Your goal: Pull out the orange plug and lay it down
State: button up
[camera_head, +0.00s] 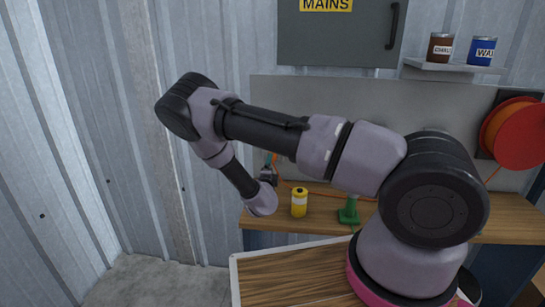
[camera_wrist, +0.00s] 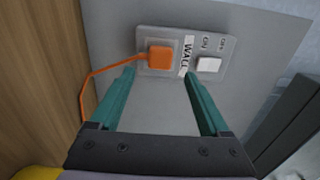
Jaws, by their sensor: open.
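The orange plug (camera_wrist: 159,57) sits in the left part of a grey wall socket plate (camera_wrist: 143,69), next to a label reading WALL and a white switch (camera_wrist: 209,64). An orange cord (camera_wrist: 91,78) runs from the plug to the left and down. My gripper (camera_wrist: 160,74) is open, with its two teal fingers pointing at the plate. Its fingertips are on either side of the plug's lower edge, with a wider gap on the right. I cannot tell how far they are from the plate. In the head view my gripper (camera_head: 267,159) is small, and the plug is not clearly seen.
A wooden bench (camera_head: 325,205) runs along the wall. A yellow can (camera_head: 299,203) and a green object (camera_head: 349,213) stand on it, close to my arm. A red and orange cord reel (camera_head: 518,132) hangs at right. A grey MAINS box (camera_head: 340,38) and shelved tins (camera_head: 440,47) are above.

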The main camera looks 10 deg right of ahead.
jog(key=x, duration=0.7)
jog(key=shift+w, duration=0.2)
dwell(0.8)
grip_shut()
jog(key=shift+v, duration=2.95)
